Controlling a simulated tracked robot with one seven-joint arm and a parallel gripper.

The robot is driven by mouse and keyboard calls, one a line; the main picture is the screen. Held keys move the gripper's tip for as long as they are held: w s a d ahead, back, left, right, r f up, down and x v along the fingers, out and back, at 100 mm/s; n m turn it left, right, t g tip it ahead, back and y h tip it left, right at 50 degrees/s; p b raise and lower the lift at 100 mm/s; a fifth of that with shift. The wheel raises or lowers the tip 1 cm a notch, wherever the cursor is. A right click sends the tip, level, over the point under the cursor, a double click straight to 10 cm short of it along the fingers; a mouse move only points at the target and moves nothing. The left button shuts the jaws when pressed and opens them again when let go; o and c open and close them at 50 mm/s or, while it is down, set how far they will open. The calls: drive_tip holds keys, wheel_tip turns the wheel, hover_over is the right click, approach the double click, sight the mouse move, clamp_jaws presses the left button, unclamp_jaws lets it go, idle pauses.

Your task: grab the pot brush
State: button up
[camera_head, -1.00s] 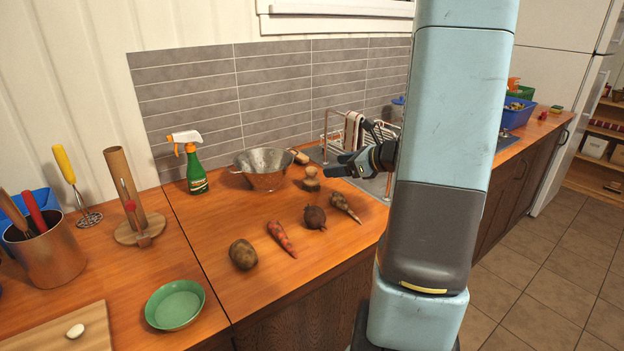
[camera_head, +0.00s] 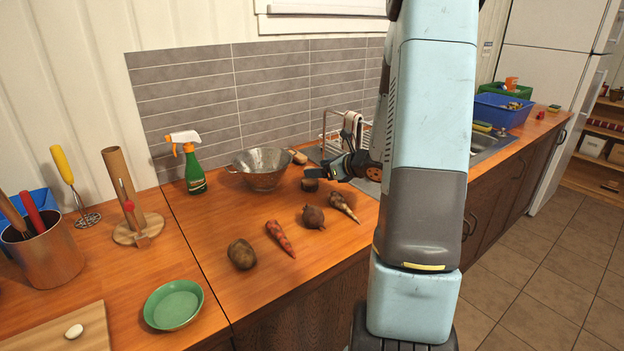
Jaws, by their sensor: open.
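A small round wooden brush (camera_head: 309,186), which looks like the pot brush, stands on the wooden counter right of the colander. Its upper part is hidden behind my gripper (camera_head: 311,171). My gripper points left, with its fingers at the top of the brush. The jaws are open. I cannot tell from this view whether the fingers touch the brush or are around its knob.
A metal colander (camera_head: 262,172) is close on the left, with another wooden-handled item (camera_head: 298,157) behind it. A beetroot (camera_head: 313,217), a parsnip-like root (camera_head: 344,207), a carrot (camera_head: 280,237) and a potato (camera_head: 241,254) lie in front. A dish rack (camera_head: 335,146) is behind.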

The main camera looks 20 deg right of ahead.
drive_tip(key=shift+x, duration=2.25)
drive_tip(key=shift+c, duration=0.5)
drive_tip(key=c, duration=1)
drive_tip(key=shift+r, duration=0.1)
